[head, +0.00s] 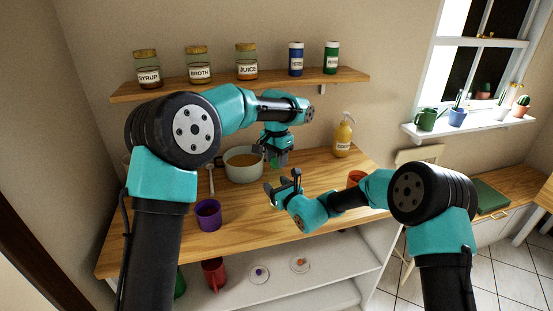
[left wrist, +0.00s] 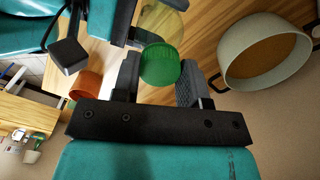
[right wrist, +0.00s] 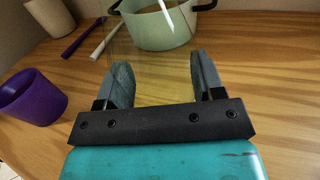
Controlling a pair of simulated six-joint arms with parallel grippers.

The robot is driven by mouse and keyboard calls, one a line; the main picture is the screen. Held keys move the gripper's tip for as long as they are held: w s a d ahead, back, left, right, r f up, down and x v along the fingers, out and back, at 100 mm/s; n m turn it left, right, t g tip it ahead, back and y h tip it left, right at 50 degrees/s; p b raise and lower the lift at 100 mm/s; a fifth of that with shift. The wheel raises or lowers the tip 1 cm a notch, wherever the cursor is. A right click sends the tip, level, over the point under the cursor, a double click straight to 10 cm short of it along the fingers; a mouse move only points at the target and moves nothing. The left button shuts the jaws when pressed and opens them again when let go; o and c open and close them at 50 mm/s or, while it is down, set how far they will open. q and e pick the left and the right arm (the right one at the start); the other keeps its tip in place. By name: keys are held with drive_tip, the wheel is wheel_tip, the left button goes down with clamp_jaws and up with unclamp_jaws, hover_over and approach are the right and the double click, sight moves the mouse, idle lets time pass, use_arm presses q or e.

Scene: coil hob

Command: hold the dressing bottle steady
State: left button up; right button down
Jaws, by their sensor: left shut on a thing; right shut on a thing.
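The dressing bottle has a green cap (left wrist: 161,63) and a see-through yellowish body (left wrist: 166,20). My left gripper (head: 277,160) is shut on the green cap, with one finger on each side of it in the left wrist view (left wrist: 160,80). My right gripper (head: 282,184) is shut on the bottle's body, which shows only as a faint yellow tint between the fingers in the right wrist view (right wrist: 160,80). Both grippers are close together above the wooden counter, the left one above the right. In the head view the bottle is mostly hidden by the grippers.
A pale pot (head: 243,166) of brown liquid with a spoon stands behind and left of the grippers. A purple cup (head: 208,214) is at the front left, an orange cup (head: 356,178) to the right. A yellow pump bottle (head: 343,138) stands back right. A shelf (head: 240,82) holds jars above.

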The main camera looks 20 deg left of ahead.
use_arm(q)
drive_tip(key=m, duration=0.6)
drive_tip(key=shift+m, duration=0.3)
drive_tip(key=m, duration=0.5)
drive_tip(key=shift+m, duration=0.4)
drive_tip(key=o, duration=1)
drive_tip(key=shift+r, duration=2.25)
drive_tip(key=shift+c, duration=0.3)
